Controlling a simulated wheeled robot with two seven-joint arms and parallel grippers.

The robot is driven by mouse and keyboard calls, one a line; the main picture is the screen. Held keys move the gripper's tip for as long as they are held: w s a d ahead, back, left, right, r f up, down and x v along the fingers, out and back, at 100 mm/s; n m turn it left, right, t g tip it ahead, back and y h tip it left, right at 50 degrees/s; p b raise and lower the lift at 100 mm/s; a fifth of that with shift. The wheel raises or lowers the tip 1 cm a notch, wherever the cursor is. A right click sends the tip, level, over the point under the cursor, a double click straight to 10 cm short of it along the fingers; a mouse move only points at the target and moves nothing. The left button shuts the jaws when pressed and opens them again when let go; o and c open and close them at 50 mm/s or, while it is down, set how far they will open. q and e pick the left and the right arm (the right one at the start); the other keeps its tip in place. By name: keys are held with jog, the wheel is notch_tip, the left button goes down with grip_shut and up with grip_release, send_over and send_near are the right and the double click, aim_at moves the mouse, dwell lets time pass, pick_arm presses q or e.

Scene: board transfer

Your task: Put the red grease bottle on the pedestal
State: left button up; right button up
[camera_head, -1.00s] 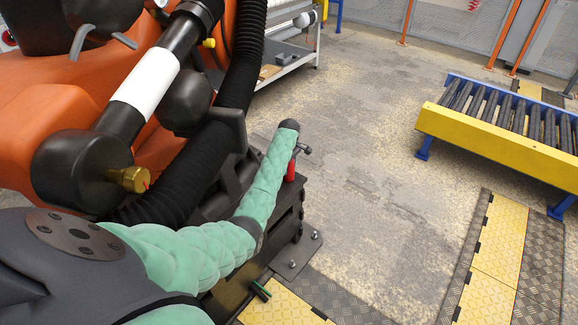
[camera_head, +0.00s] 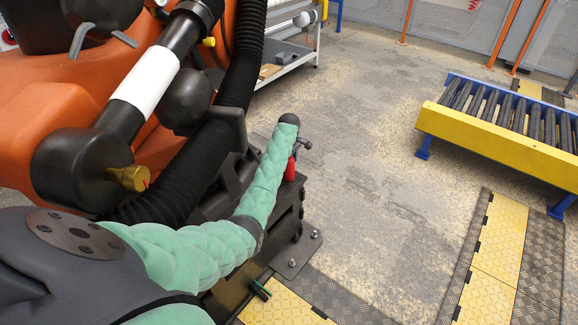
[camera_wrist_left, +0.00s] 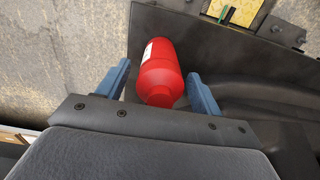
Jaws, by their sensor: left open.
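The red grease bottle (camera_head: 290,170) shows as a small red piece beside the end of my green-sleeved left arm in the head view, partly hidden. In the left wrist view the bottle (camera_wrist_left: 162,65) lies between the two blue fingers of my left gripper (camera_wrist_left: 158,72), with a white label on its side. The fingers are apart, with a gap on each side of the bottle. In the head view the left gripper (camera_head: 300,147) is small at the arm's end. A dark metal base (camera_head: 288,222) is under the bottle; I cannot tell if it is the pedestal. My right gripper is not in view.
A large orange robot arm (camera_head: 40,130) with a black hose (camera_head: 190,175) stands close on the left. A yellow and blue roller conveyor (camera_head: 490,140) stands at the right. Yellow-topped floor plates (camera_head: 497,240) lie at the lower right. The middle floor is clear.

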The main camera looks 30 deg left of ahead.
pick_arm(q)
notch_tip(320, 180, up, 10)
jog(key=shift+b, duration=0.4)
jog(key=shift+s+d+f, duration=0.15)
jog(key=shift+s+f, duration=0.05)
jog(key=shift+f, duration=0.05)
jog(key=s+d+f+m+t+y, duration=0.1)
jog(key=s+d+f+m, duration=0.55)
jog(key=s+d, duration=0.55)
jog(key=s+d+f+m, duration=0.5)
jog(key=s+d+f, duration=0.35)
jog(key=s, duration=0.55)
jog(key=s+d+r+m+t+h, duration=0.1)
jog(key=s+d+r+m, duration=0.3)
jog(key=s+d, duration=0.6)
jog(key=s+d+r+m+h, duration=0.2)
jog(key=s+d+r+m, duration=0.2)
jog(key=s+d, duration=0.6)
jog(key=s, duration=0.7)
jog(key=shift+s+r+t, duration=0.3)
jog(key=shift+r+t, duration=0.05)
jog(key=shift+t, duration=0.05)
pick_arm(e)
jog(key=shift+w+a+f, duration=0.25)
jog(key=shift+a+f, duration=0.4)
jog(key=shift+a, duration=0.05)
pick_arm(q)
jog(key=shift+a, duration=0.1)
